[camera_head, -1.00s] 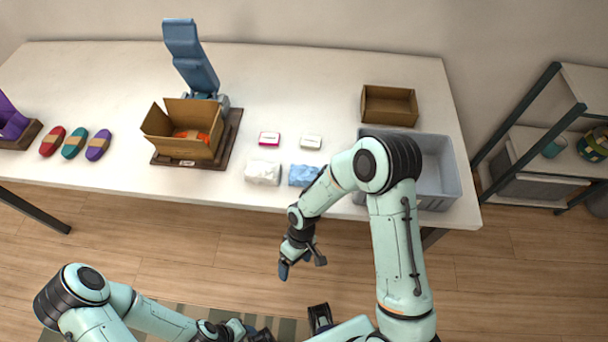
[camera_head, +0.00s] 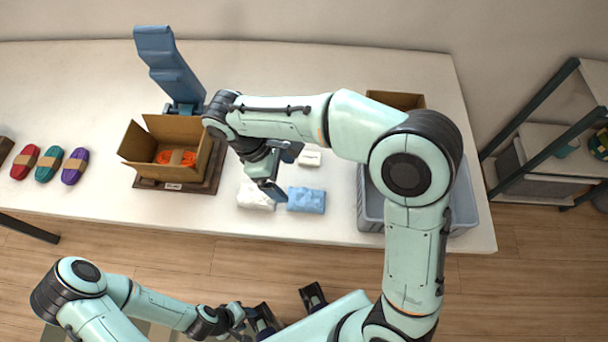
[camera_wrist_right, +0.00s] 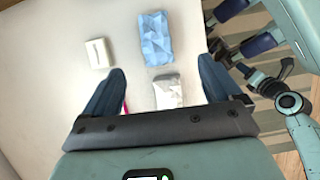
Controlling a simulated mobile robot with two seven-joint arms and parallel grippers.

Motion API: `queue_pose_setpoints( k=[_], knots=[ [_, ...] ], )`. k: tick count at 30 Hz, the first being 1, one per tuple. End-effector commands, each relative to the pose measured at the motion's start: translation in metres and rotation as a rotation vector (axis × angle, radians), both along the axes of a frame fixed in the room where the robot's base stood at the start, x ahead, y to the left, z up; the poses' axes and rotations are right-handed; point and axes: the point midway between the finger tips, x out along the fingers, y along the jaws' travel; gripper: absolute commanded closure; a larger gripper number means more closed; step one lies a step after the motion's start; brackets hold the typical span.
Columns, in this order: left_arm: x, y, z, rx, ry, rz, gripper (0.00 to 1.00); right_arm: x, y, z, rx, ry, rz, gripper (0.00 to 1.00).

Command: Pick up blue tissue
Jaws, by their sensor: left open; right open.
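The blue tissue (camera_head: 306,201) lies flat and crumpled near the table's front edge, just right of the white tissue (camera_head: 256,196). In the right wrist view the blue tissue (camera_wrist_right: 155,38) is at the top, beyond the fingertips. My left gripper (camera_head: 255,316) is low in front of the table, away from the tissues.
A small white box (camera_head: 310,158) lies behind the blue tissue. A grey bin (camera_head: 371,212) stands to the right, partly behind my right arm. A cardboard box (camera_head: 138,146) with orange cord (camera_head: 177,158) is to the left. Several coloured cord bundles lie farther left.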

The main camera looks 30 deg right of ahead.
Motion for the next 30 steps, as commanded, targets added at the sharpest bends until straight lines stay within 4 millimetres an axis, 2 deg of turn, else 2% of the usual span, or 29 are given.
queue_pose_setpoints(
  k=[5,15,23,30],
  knots=[
    [-0.002,0.000,-0.002,0.000,0.003,0.001,0.57,-0.003,-0.003,-0.009,-0.002,0.002,0.000,0.08],
    [-0.006,0.000,-0.013,0.001,0.008,0.001,0.57,-0.016,-0.023,-0.066,-0.001,0.003,-0.001,0.08],
    [-0.007,0.000,-0.015,0.000,0.009,0.000,0.57,-0.019,-0.030,-0.084,-0.001,0.003,-0.001,0.08],
    [-0.008,0.000,-0.019,0.000,0.010,0.001,0.57,-0.025,-0.044,-0.116,-0.001,0.003,-0.001,0.08]
  ],
)
